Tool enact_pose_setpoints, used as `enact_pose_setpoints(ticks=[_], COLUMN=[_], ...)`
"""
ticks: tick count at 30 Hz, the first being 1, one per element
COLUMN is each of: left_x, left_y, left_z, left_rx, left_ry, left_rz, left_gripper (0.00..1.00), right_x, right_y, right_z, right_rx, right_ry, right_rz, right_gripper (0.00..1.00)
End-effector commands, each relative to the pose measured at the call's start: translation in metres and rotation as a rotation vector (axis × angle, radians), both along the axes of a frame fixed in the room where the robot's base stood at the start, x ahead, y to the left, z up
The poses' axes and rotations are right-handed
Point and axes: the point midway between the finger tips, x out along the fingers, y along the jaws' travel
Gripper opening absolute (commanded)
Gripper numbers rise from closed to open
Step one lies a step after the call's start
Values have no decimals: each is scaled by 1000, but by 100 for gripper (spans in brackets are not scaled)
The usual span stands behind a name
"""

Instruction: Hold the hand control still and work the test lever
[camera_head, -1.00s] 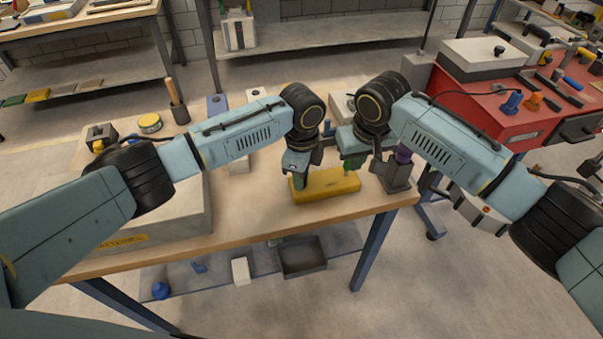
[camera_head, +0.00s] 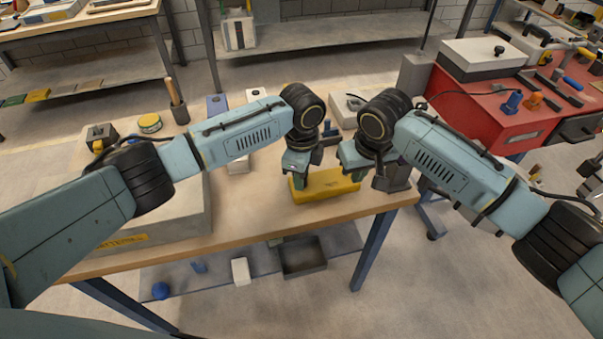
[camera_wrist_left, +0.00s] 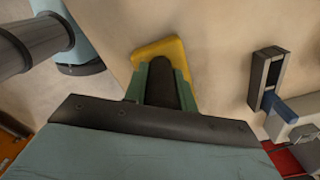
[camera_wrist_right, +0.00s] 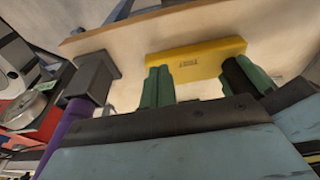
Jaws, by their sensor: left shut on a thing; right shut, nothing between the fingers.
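The yellow block (camera_head: 330,188), which I take for the hand control, lies at the table's front edge. My left gripper (camera_head: 298,185) is over its left part, shut on a dark upright piece (camera_wrist_left: 162,85) above the yellow. My right gripper (camera_head: 356,175) is shut and empty at the block's right part. In the right wrist view its green fingers (camera_wrist_right: 158,88) stand together before the yellow face; contact is unclear. A dark block (camera_head: 393,180) stands to the right. A purple rod (camera_wrist_right: 70,122) shows by it in the right wrist view. I cannot single out the test lever for certain.
A large grey box (camera_head: 160,215) fills the table's left part. A wooden-handled tool (camera_head: 177,100) and a yellow tin (camera_head: 150,123) stand behind it. A red bench (camera_head: 500,120) is at the right. The two grippers are close together.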

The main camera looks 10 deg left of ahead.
Motion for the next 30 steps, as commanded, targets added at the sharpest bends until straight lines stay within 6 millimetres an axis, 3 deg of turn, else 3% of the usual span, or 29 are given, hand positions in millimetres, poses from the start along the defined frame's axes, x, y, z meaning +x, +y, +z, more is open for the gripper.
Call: enact_pose_setpoints(ticks=[9,17,30], left_x=[0,0,0], left_y=[0,0,0], left_z=[1,1,1], left_rx=[-1,-1,-1], left_ry=[-1,-1,-1], left_rz=[0,0,0], left_gripper=[0,0,0], right_x=[-22,-27,-27], right_y=[-12,-15,-14], right_z=[0,3,46], right_rx=[-1,0,2], right_ry=[0,-2,-3], right_rz=[-1,-1,-1], right_gripper=[0,0,0])
